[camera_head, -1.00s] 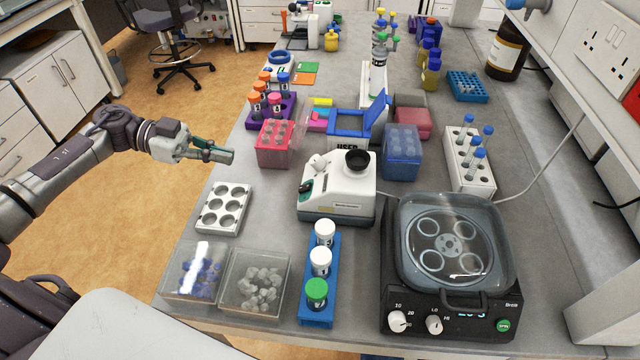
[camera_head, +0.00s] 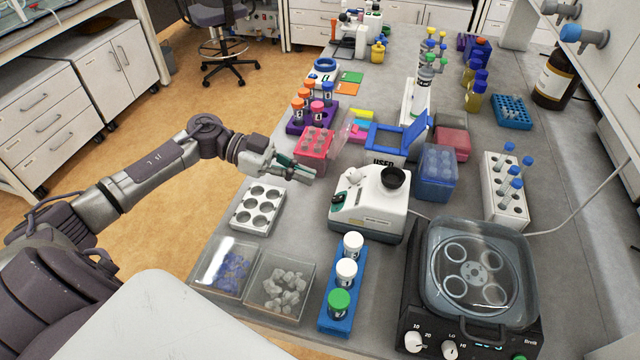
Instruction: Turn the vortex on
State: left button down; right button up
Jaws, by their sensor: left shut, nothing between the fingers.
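The vortex mixer (camera_head: 369,209) is a white device with a black cup (camera_head: 394,181) on top, standing mid-bench in the head view. A green-black switch (camera_head: 337,201) shows on its left front side, and a white knob sits on its upper left. My left gripper (camera_head: 312,176) is shut and empty. It hangs over the bench to the left of the vortex, a short gap from it, with its fingers pointing right. My right gripper is not in view.
A white six-well plate (camera_head: 257,209) lies below my left gripper. A pink tube box (camera_head: 315,145) stands just behind it. A blue rack (camera_head: 343,300) with capped tubes is in front of the vortex.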

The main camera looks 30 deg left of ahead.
aim_at(338, 198)
pick_arm(q)
jog(key=d+f, duration=0.1)
jog(key=f, duration=0.1)
jog(key=w+d+f+p, duration=0.1)
jog(key=d, duration=0.1)
jog(key=shift+d+f, duration=0.2)
jog(key=shift+f, duration=0.25)
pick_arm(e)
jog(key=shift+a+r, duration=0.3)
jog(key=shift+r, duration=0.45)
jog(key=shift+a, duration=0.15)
